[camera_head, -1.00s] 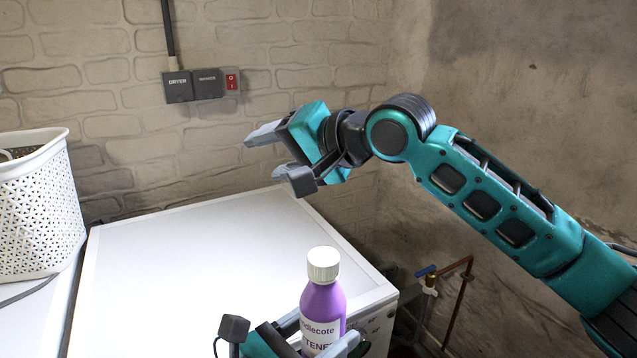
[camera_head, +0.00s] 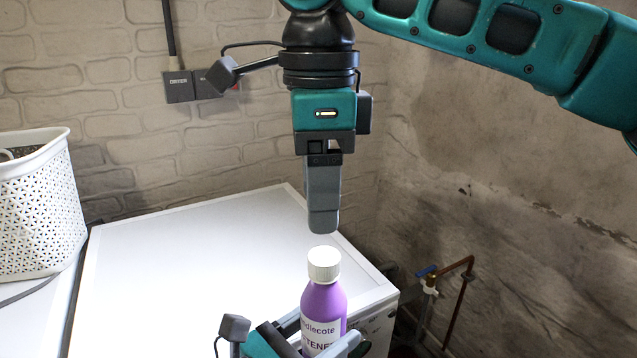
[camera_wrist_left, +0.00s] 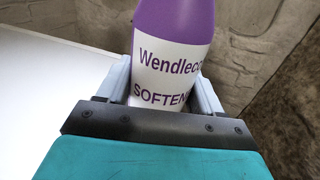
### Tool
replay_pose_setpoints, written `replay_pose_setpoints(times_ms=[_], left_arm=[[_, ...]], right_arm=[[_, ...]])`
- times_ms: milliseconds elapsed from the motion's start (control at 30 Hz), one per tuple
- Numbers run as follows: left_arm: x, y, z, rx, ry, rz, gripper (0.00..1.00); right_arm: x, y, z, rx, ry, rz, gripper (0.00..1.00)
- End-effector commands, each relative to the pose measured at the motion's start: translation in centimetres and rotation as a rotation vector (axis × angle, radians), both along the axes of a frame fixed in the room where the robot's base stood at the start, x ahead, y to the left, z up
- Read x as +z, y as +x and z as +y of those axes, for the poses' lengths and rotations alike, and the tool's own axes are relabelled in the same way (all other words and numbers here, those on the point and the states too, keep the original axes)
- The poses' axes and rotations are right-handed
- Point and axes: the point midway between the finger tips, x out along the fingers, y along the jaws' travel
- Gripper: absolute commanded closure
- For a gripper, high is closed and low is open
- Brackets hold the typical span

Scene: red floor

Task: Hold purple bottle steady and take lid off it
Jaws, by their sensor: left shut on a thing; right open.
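The purple bottle (camera_head: 324,300) stands upright at the bottom of the head view, with a white label and a white ribbed lid (camera_head: 324,264) on top. My left gripper (camera_head: 324,343) is shut on the bottle around its lower part. In the left wrist view the bottle (camera_wrist_left: 172,60) sits between the two fingers, its lid out of the frame. My right gripper (camera_head: 323,215) points straight down, a little above the lid in the picture, and is open. It is seen edge-on, so one finger hides the other. It appears apart from the lid.
A white machine top (camera_head: 190,265) lies behind the bottle and is clear. A white perforated basket (camera_head: 38,210) stands at the left. Wall switches (camera_head: 190,86) are on the brick wall.

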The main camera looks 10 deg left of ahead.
Motion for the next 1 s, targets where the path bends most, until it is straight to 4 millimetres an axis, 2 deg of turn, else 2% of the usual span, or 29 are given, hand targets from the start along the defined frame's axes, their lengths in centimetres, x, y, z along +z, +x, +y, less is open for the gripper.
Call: replay_pose_setpoints(times_ms=[300,500,867,1000], left_arm=[[0.1,0.0,0.0,0.0,-0.001,-0.002,1.0],[0.1,0.0,0.0,0.0,-0.001,-0.002,1.0],[0.1,0.0,0.0,0.0,-0.001,-0.002,1.0],[0.1,0.0,0.0,0.0,-0.001,-0.002,1.0]], right_arm=[[-4.6,0.0,-0.1,-0.002,-0.002,0.004,0.41],[-6.9,0.0,0.0,-0.001,0.0,0.001,0.41],[-7.7,0.0,0.0,-0.001,0.002,0.0,0.41],[-7.6,0.0,0.0,-0.001,0.002,0.0,0.51]])
